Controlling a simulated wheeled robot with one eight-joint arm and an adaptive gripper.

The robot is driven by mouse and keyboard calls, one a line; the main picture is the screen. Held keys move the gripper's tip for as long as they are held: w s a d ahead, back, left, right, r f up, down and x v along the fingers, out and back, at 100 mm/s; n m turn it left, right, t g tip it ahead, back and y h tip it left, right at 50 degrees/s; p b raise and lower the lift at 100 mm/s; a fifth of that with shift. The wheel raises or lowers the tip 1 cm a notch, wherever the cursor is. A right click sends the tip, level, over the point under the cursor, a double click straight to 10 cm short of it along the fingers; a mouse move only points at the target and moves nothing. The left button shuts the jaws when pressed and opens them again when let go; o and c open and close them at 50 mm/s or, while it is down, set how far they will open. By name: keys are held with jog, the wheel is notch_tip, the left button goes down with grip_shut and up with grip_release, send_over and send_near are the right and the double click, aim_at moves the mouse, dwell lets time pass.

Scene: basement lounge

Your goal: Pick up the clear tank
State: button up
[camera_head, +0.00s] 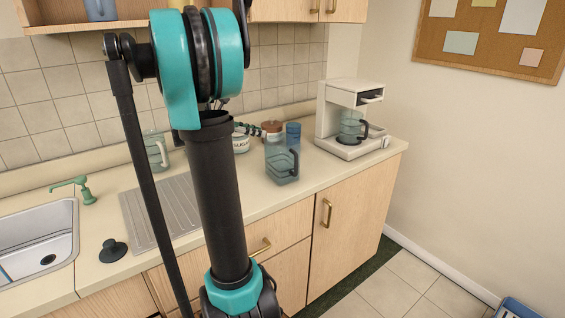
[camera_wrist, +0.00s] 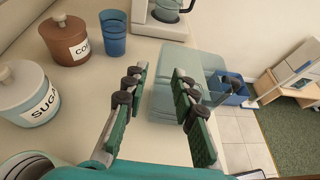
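The clear tank (camera_head: 281,165), a see-through bluish box with a dark handle, stands on the counter left of the coffee maker. In the wrist view the tank (camera_wrist: 165,100) lies partly between and beyond my fingers and reaches to the right. My gripper (camera_wrist: 159,72) is open, with its two green-padded fingers apart and nothing held. In the head view my gripper (camera_head: 253,129) shows only in part behind my arm, beside the tank's upper left. I cannot tell whether a finger touches the tank.
A white sugar canister (camera_wrist: 29,95), a brown canister (camera_wrist: 66,39) and a blue cup (camera_wrist: 114,33) stand left of my gripper. The coffee maker (camera_head: 348,119) stands at the right. Another clear handled container (camera_head: 156,149) stands near the wall. The counter's front edge is close to the tank.

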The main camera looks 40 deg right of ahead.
aim_at(274, 135)
jog(key=shift+x, duration=4)
jog(key=shift+c, duration=0.3)
grip_shut()
